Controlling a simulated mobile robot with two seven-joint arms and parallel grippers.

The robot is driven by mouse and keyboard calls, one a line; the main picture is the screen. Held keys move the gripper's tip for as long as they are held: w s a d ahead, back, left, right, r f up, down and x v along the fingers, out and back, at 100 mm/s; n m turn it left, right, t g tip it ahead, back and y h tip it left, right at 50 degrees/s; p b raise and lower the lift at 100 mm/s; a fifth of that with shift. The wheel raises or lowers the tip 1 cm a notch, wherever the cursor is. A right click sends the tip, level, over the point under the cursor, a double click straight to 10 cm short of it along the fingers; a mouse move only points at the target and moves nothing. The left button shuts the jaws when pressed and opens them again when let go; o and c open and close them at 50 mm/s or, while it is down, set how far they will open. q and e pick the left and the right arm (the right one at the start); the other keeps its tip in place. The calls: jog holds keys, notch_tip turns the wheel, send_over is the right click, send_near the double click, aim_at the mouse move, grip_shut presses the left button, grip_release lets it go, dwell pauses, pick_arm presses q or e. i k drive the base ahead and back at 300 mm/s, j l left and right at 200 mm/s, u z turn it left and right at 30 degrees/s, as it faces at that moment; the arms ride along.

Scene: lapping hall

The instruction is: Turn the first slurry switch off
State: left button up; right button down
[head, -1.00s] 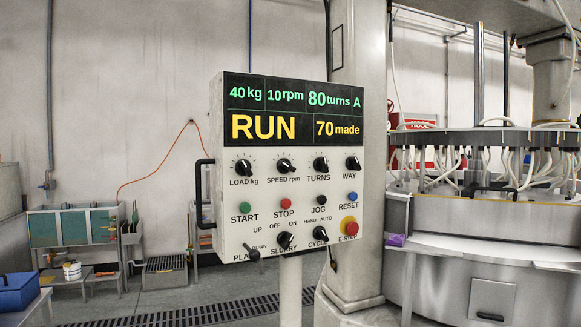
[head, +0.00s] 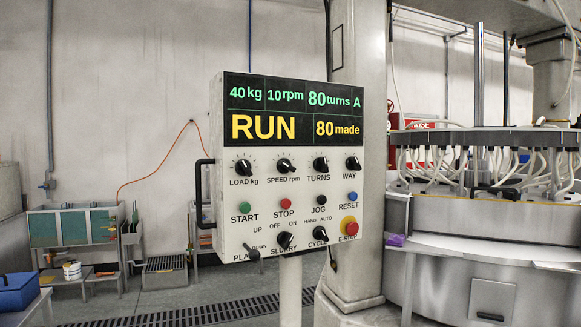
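The slurry switch (head: 285,240) is a black rotary knob in the bottom row of the white control panel (head: 228,130) in the head view. The words OFF and ON stand above it, OFF to the left and ON to the right. Its pointer is too small to read surely. The panel's display (head: 292,112) reads 40 kg, 10 rpm, 80 turns A, RUN and 80 made. Neither of my grippers is in view.
Beside the switch are the plate lever (head: 252,252), the cycle knob (head: 321,234) and the red E-stop (head: 349,227). A black handle (head: 203,195) sticks out at the panel's left. The lapping machine (head: 440,265) with hoses stands right; a blue bin (head: 18,293) is at lower left.

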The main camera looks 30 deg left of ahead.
aim_at(284, 238)
jog(key=u, duration=1.4)
